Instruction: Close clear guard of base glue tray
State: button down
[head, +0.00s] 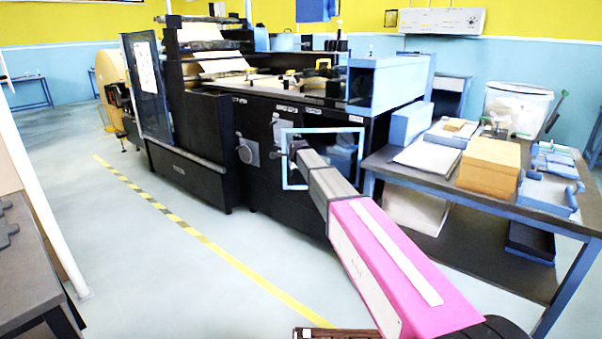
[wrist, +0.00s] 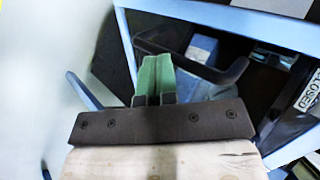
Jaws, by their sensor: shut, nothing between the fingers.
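The clear guard (head: 284,170) is a pale blue square frame on the front of the black machine, partly hidden behind my arm in the head view. In the wrist view its pale blue frame (wrist: 240,18) runs along the top and left, and dark parts and a blue block show through it. A dark curved bar (wrist: 225,76), like a handle, crosses inside the frame. My gripper (wrist: 157,62) has its green fingertips together, empty, overlapping that bar in view; I cannot tell whether they touch. The fingertips also reach the frame in the head view (head: 295,149). The guard's exact angle is unclear.
A "CLOSED" label (wrist: 308,90) is at the right in the wrist view. A side table (head: 400,172) with a cardboard stack (head: 489,168) and blue parts stands right of my arm. Open floor with a yellow line (head: 215,250) lies left of the machine.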

jog(key=w+d+m+h, duration=0.1)
jog(key=w+m+h, duration=0.3)
jog(key=w, duration=2.2)
jog(key=shift+d+m+h, duration=0.3)
jog(key=shift+d+m, duration=0.05)
jog(key=shift+m, duration=0.45)
